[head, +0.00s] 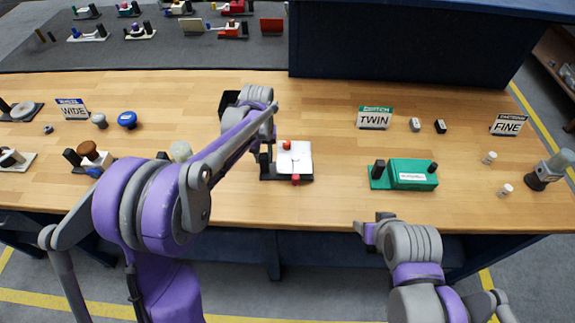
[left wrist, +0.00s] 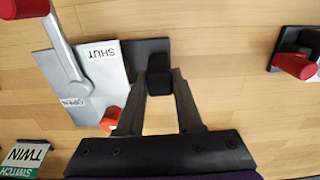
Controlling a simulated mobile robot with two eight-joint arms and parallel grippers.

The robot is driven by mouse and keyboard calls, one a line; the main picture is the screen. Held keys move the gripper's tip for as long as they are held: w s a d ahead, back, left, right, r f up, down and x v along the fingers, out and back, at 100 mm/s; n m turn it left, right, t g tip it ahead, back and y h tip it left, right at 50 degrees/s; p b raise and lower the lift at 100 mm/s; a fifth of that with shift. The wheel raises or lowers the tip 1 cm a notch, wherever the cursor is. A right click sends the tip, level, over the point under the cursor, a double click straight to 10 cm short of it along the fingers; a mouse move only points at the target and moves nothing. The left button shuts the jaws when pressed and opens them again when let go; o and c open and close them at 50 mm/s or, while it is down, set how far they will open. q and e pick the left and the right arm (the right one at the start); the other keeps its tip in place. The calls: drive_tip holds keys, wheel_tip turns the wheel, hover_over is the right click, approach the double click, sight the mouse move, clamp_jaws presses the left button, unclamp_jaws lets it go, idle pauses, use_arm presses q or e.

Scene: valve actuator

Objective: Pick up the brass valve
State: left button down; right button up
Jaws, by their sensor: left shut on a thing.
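The unit at the middle of the bench has a white plate (head: 301,152) on a dark base, with red knobs. In the left wrist view its plate (left wrist: 85,88) reads SHUT and OPEN and carries a grey lever (left wrist: 57,58) with a red end. A black post (left wrist: 159,81) stands on its base. My left gripper (left wrist: 160,76) is shut on this post, one finger on each side; it also shows in the head view (head: 266,152). No part of this unit looks clearly brass. My right gripper (head: 373,226) is at the bench's front edge, its fingers unclear.
A green unit (head: 411,174) stands to the right and a brown-knobbed unit (head: 92,153) to the left. Signs read TWIN (head: 374,118), FINE (head: 508,125) and WIDE (head: 73,109). A dark blue panel (head: 400,50) rises behind.

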use_arm(q)
wheel_tip(320, 180, up, 9)
drive_tip(key=shift+f, duration=4.1)
drive_tip(key=shift+f, duration=0.4)
drive_tip(key=shift+f, duration=0.15)
use_arm(e)
drive_tip(key=shift+c, duration=0.4)
